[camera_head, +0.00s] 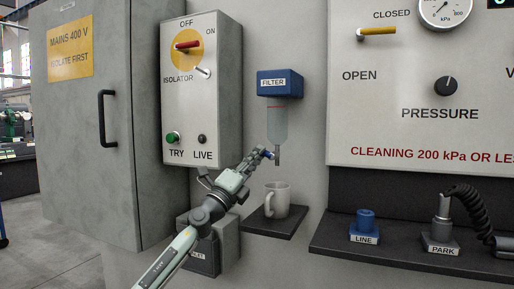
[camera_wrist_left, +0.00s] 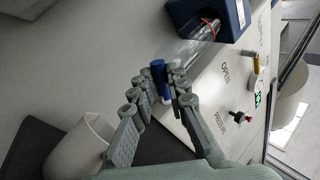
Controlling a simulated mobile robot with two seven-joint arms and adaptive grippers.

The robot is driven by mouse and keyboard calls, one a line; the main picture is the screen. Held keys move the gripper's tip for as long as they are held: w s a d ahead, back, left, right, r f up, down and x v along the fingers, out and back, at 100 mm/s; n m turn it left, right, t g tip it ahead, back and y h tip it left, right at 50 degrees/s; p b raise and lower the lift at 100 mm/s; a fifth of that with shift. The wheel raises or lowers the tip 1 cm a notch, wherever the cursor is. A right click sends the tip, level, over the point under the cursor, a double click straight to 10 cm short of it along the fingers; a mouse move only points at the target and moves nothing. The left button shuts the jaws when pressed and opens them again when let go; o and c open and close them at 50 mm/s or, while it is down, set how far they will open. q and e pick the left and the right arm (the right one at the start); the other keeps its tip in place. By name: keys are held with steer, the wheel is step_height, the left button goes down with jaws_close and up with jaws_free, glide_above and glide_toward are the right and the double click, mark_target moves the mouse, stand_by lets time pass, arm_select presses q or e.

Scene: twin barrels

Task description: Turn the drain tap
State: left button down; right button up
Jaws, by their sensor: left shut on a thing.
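The filter unit (camera_head: 280,84) is a blue block on the grey wall, with a clear bowl (camera_head: 277,122) hanging below it. The small blue drain tap (camera_head: 270,154) is at the bottom of the bowl. It also shows in the left wrist view (camera_wrist_left: 158,72). My left gripper (camera_head: 264,154) reaches up from the lower left to the tap. In the left wrist view its fingers (camera_wrist_left: 162,86) are on either side of the blue tap, shut on it, and hide part of it. My right gripper is in neither view.
A white mug (camera_head: 277,200) stands on a small dark shelf (camera_head: 262,230) below the tap. The isolator box (camera_head: 227,100) is at the left, the pressure panel (camera_head: 400,120) at the right. A dark ledge (camera_head: 335,243) holds LINE and PARK fittings.

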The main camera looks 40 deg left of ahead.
arm_select(q)
steer(key=shift+d+f+n+y, duration=0.1)
steer(key=shift+f+n+y, duration=0.15)
steer(key=shift+n+y, duration=0.9)
steer(key=shift+a+f+n+y, duration=0.15)
steer(key=shift+n+y, duration=0.55)
steer(key=shift+n, duration=0.75)
steer(key=shift+d+f+n+y, duration=0.15)
steer(key=shift+f+n+y, duration=0.15)
steer(key=shift+n+y, duration=0.85)
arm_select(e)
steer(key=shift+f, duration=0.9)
arm_select(q)
steer(key=shift+n, duration=0.35)
steer(key=c, duration=1.5)
jaws_free()
